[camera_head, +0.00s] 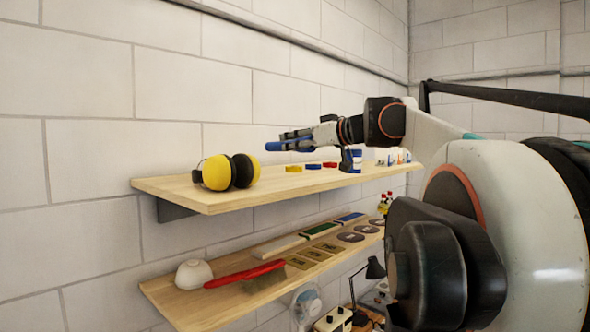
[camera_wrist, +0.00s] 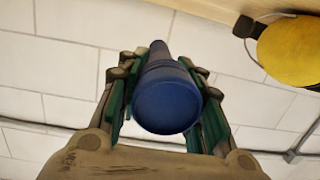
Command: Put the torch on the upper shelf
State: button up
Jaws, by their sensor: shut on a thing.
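The blue torch (camera_wrist: 167,100) is between the fingers of my gripper (camera_wrist: 163,95) in the wrist view, its wide round end facing the camera. In the head view the torch (camera_head: 278,146) sticks out to the left of my gripper (camera_head: 297,139), lying roughly level. My gripper is shut on it. Both are higher in the picture than the upper shelf (camera_head: 275,185), a wooden board on the wall, with a visible gap between torch and board. Part of the torch is hidden by the fingers.
Yellow-and-black earmuffs (camera_head: 228,172) sit near the upper shelf's left end. Small red (camera_head: 330,164), yellow and blue pieces lie along its back, with more items to the right. The front middle is clear.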

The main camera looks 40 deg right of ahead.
aim_at(295, 182)
jog(key=shift+f+p, duration=0.5)
jog(key=shift+f, duration=3.3)
jog(key=o, duration=1.3)
jog(key=shift+f, duration=0.1)
jog(key=shift+c, duration=0.2)
